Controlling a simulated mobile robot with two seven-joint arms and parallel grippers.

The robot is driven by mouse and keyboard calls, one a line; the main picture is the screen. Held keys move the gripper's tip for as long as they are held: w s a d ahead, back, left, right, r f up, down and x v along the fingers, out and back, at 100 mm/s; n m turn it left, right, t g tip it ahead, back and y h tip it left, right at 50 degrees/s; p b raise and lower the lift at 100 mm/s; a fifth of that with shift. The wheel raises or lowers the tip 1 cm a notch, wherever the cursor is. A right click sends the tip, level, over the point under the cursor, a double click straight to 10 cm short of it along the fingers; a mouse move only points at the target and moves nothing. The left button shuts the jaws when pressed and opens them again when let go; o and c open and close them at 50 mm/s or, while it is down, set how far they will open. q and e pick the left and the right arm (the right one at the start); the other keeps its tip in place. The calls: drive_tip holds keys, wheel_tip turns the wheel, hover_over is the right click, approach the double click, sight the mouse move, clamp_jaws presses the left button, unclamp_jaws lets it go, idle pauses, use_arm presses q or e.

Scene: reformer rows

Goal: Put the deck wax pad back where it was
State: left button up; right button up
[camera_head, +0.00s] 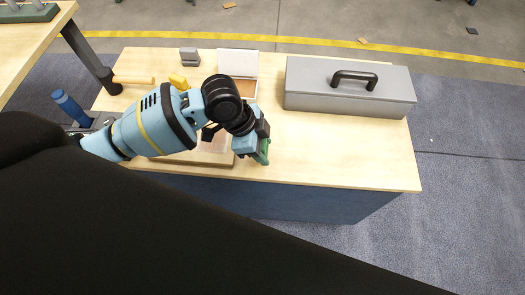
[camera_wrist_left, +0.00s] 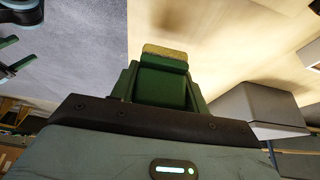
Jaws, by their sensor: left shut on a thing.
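My left gripper (camera_head: 263,152) is over the front part of the wooden table (camera_head: 340,150), near its front edge. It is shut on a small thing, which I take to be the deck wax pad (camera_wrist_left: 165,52). In the left wrist view the thing shows as a tan strip at the green fingertips; the rest is hidden by the fingers. In the head view the held thing is hard to make out. What look like my right gripper's green fingers (camera_wrist_left: 12,56) show at the left edge of the wrist view, apart and empty, clear of the table.
A grey toolbox (camera_head: 345,98) with a black handle stands at the back right. An open white box (camera_head: 238,63) stands at the back middle. A grey block (camera_head: 190,57), a yellow object (camera_head: 178,80) and a wooden rod (camera_head: 133,79) lie left. The front right is clear.

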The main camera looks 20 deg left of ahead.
use_arm(q)
wheel_tip(320, 180, down, 3)
drive_tip(key=shift+w+r, duration=0.1)
drive_tip(key=shift+r, duration=0.05)
drive_tip(key=shift+f+b, duration=0.35)
drive_tip(key=shift+f, duration=0.05)
drive_tip(key=o, duration=1)
drive_tip(key=shift+f, duration=0.15)
drive_tip(key=shift+c, duration=0.2)
